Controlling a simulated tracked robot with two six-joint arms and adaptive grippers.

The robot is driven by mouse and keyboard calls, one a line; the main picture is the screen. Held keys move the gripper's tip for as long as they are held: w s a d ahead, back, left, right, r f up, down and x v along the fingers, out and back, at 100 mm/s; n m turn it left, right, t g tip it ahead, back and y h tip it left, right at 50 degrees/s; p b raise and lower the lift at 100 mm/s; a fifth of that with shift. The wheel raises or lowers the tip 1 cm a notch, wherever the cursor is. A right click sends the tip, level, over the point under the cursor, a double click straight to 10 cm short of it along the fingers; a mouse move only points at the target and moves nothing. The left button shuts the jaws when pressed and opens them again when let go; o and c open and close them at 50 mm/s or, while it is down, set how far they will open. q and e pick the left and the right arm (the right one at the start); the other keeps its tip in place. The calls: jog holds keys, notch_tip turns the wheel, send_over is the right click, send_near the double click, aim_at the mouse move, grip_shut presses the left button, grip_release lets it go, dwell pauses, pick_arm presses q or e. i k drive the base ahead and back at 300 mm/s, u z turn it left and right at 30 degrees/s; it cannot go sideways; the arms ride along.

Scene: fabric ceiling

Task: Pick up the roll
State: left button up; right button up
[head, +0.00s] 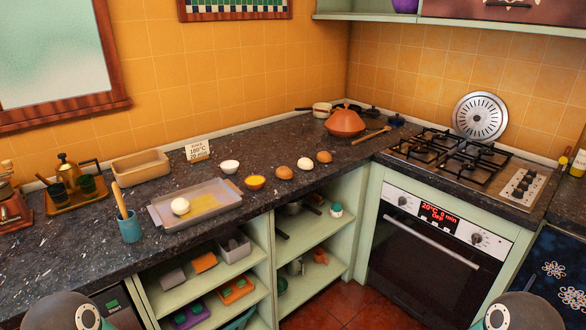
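A pale round dough ball or roll (180,206) lies on the left part of a shallow metal tray (222,188) on the dark countertop. To the right of the tray, a brown roll-like or egg-like piece (285,173), a white one (304,164) and another brown one (324,157) sit in a row. I cannot tell for certain which one is the roll. Only rounded parts of my arms show at the bottom left and bottom right edges. Neither gripper is in view.
A loaf pan (140,166), card (197,151) and orange tagine (345,122) stand behind. The gas hob (460,155) is right.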

aim_at(305, 163)
jog(key=z, duration=0.25)
jog(key=i, duration=1.7)
jog(key=z, duration=0.55)
